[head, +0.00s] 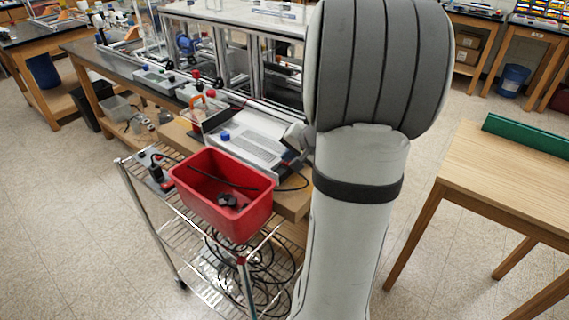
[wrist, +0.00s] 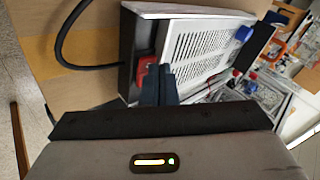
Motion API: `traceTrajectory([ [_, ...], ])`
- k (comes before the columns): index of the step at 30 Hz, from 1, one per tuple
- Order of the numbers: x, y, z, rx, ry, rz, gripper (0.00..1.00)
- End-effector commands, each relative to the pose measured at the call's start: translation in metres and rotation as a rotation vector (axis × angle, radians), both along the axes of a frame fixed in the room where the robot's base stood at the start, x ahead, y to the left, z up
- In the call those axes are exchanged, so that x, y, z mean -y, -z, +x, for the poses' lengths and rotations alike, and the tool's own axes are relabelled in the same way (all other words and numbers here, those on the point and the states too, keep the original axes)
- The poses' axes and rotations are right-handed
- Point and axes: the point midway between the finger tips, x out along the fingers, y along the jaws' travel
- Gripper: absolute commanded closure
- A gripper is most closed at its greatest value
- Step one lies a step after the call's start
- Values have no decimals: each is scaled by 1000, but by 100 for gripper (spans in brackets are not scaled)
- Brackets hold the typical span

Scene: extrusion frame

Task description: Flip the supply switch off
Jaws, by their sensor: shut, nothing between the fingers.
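The power supply (wrist: 205,45) is a pale box with a slotted top and a dark end panel. In the wrist view its red switch (wrist: 144,68) sits on that end panel, partly hidden by my fingers. My gripper (wrist: 158,72) is shut and empty, with its dark fingertips right at the switch. I cannot tell whether they touch it or which way it is set. In the head view the supply (head: 243,148) lies on the bench, left of my arm. The switch cannot be made out there.
A black cable (wrist: 67,35) loops beside the supply's end. A red bin (head: 222,208) stands on a wire cart (head: 172,232) in front of the bench. A wooden table (head: 500,170) is at the right. Open floor lies between.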

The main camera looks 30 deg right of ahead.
Motion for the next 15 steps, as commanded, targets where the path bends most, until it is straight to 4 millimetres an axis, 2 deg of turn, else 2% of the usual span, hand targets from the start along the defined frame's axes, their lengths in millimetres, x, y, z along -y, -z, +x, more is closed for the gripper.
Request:
traceTrajectory([
  [15,1,-5,1,1,-1,0,100],
])
